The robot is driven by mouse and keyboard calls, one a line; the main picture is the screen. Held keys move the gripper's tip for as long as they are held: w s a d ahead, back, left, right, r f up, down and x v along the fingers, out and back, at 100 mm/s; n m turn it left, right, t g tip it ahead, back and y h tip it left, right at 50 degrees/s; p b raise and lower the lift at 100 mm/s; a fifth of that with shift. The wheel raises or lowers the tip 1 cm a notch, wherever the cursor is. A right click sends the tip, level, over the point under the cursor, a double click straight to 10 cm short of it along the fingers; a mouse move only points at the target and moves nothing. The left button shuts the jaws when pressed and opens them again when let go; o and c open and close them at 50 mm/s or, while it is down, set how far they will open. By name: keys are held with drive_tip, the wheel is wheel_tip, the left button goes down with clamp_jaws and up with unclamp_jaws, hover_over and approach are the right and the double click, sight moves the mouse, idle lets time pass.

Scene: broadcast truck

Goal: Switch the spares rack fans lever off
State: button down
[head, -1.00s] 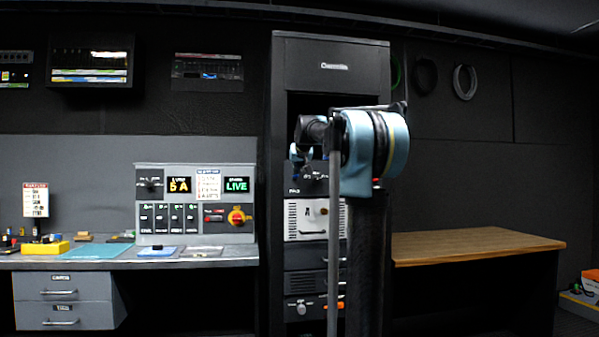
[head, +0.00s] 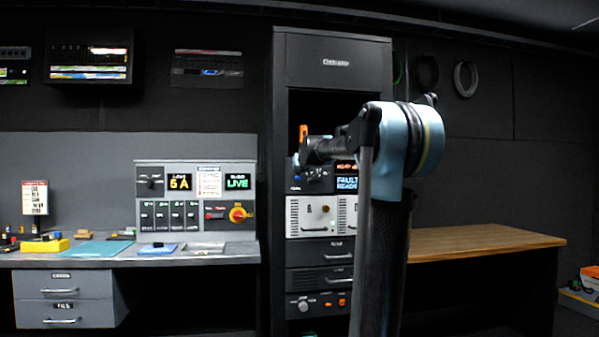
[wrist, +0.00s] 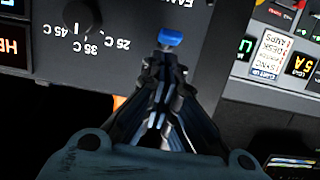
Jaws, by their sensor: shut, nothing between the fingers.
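The fans lever (wrist: 169,38) shows in the wrist view as a small blue tip on a dark panel, beside a partly cropped label reading "FAN". The picture is upside down here, and I cannot tell which way the lever is set. My gripper (wrist: 165,68) is shut and empty, its fingertips just short of the blue tip; I cannot tell whether they touch. In the head view the panel (head: 318,181) is in the tall black rack (head: 332,50), and my arm partly covers it. The fingertips are too small to make out there.
A dark knob (wrist: 82,15) with a 25 to 45 C scale sits beside the lever. A white rack unit (head: 309,228) is below the panel. The grey control console (head: 196,180) stands left of the rack, and a bare wooden table (head: 480,242) stands right.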

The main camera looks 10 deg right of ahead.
drive_tip(key=shift+r, duration=0.1)
drive_tip(key=v, duration=1.1)
drive_tip(key=shift+s, duration=0.2)
drive_tip(key=shift+r, duration=0.1)
idle(0.3)
drive_tip(key=s+d+f+g, duration=0.2)
drive_tip(key=s+f+g, duration=0.2)
drive_tip(key=s+f, duration=1)
drive_tip(key=s+d+f+g+h, duration=0.1)
drive_tip(key=s+f+g, duration=0.3)
drive_tip(key=s+f, duration=1.1)
drive_tip(key=s+d+f+g, duration=0.3)
drive_tip(key=s+f, duration=1.1)
drive_tip(key=f, duration=1)
drive_tip(key=shift+s+f+m+g, duration=0.15)
drive_tip(key=shift+s+m+g, duration=0.2)
drive_tip(key=shift+g, duration=0.75)
drive_tip(key=shift+w, duration=0.15)
